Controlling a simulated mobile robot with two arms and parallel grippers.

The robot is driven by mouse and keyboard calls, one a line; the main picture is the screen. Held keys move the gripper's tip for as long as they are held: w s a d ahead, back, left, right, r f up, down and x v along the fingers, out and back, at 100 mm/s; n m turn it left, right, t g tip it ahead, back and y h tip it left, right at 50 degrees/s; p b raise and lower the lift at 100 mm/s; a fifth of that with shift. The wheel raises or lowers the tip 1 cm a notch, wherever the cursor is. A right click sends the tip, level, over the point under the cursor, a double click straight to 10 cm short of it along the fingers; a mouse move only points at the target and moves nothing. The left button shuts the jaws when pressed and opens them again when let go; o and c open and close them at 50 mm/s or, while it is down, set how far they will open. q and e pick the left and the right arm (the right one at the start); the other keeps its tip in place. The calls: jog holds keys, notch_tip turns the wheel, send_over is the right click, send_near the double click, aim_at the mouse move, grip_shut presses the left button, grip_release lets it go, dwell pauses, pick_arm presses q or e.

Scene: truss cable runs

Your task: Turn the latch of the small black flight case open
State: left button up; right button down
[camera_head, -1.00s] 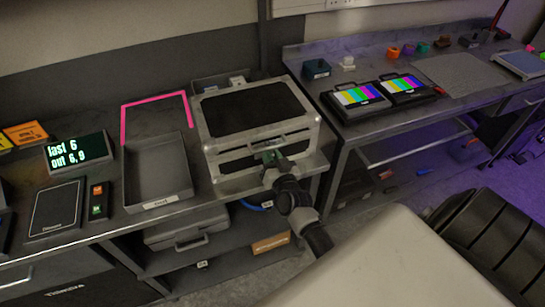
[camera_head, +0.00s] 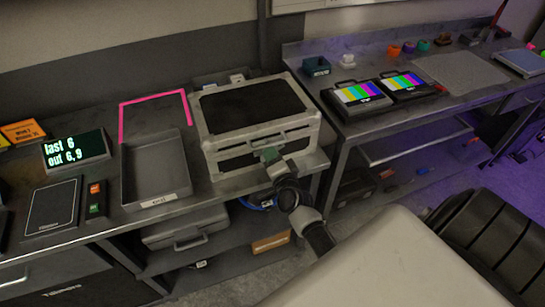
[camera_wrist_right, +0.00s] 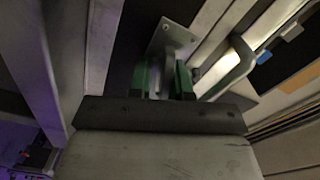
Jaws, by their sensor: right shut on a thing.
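The small black flight case (camera_head: 252,106) has silver metal edges and stands closed on the left bench, with a handle (camera_head: 283,141) on its front. My right gripper (camera_head: 269,156) is at the front of the case, just below and left of the handle. In the right wrist view its green-padded fingers (camera_wrist_right: 162,80) are shut on the latch (camera_wrist_right: 168,62), which stands out from a metal plate (camera_wrist_right: 172,38). The fingers hide part of the latch. The handle (camera_wrist_right: 230,70) shows beside it. My left gripper is not in view.
A grey tray (camera_head: 128,180) and a pink outline (camera_head: 122,125) lie left of the case. Two colour-bar monitors (camera_head: 362,94) stand on the right bench. A grey case (camera_head: 186,229) lies on the shelf below.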

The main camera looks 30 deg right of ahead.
jog(key=shift+w+r+m+b, duration=0.1)
jog(key=shift+r+m+b, duration=0.1)
jog(key=shift+m, duration=0.8)
jog(key=shift+w+r+m+b, duration=0.1)
jog(key=shift+r+m+b, duration=0.1)
jog(key=shift+m, duration=0.8)
jog(key=c, duration=1.3)
grip_release()
jog(key=shift+o, duration=0.3)
jog(key=shift+s+f, duration=0.15)
jog(key=shift+f, duration=0.05)
jog(key=shift+s+a, duration=0.1)
